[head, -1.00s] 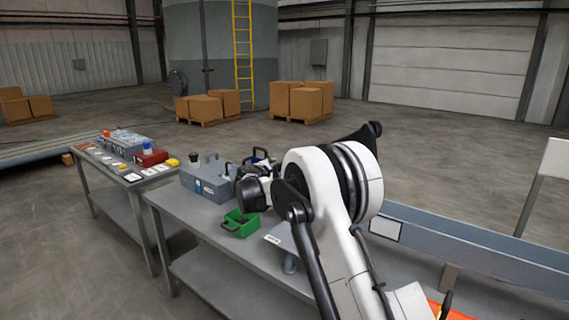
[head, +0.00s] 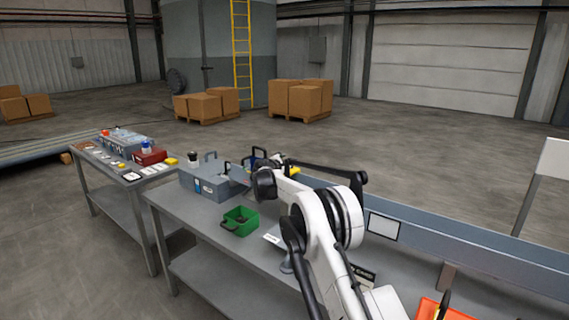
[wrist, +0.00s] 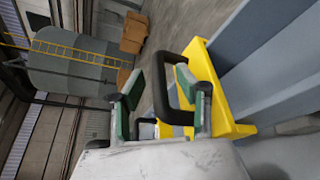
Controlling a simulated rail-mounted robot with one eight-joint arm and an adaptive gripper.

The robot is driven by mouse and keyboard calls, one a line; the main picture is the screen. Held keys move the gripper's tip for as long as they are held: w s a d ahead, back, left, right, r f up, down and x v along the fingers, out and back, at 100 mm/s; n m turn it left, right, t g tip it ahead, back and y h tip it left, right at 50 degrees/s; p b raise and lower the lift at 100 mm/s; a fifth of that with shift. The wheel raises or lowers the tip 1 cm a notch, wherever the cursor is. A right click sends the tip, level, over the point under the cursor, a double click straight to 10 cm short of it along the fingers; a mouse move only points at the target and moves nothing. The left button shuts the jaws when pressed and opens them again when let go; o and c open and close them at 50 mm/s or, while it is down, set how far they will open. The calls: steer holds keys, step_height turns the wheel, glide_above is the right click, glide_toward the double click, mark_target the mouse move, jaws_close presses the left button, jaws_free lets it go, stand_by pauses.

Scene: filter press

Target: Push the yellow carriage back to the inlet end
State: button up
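The yellow carriage (wrist: 212,90) is in the wrist view, right of centre, beside a long grey-blue beam. A black loop handle (wrist: 160,92) stands out from its near side. My gripper (wrist: 159,76) is open, with its green-padded fingers apart on either side of the handle's bar. A gap shows between the left finger and the bar; contact at the right finger cannot be told. In the head view only a small yellow part of the carriage (head: 294,171) shows behind my arm, and my gripper is hidden there.
A grey bench (head: 190,214) holds a grey toolbox (head: 209,186) and a green bin (head: 239,222). The grey-blue beam (head: 440,238) runs along the bench's far side to the right. A side table (head: 125,180) with small items stands left. Cartons stand well behind.

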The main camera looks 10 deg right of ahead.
steer(key=shift+w, duration=0.1)
jaws_close()
steer(key=shift+d, duration=0.15)
stand_by(0.3)
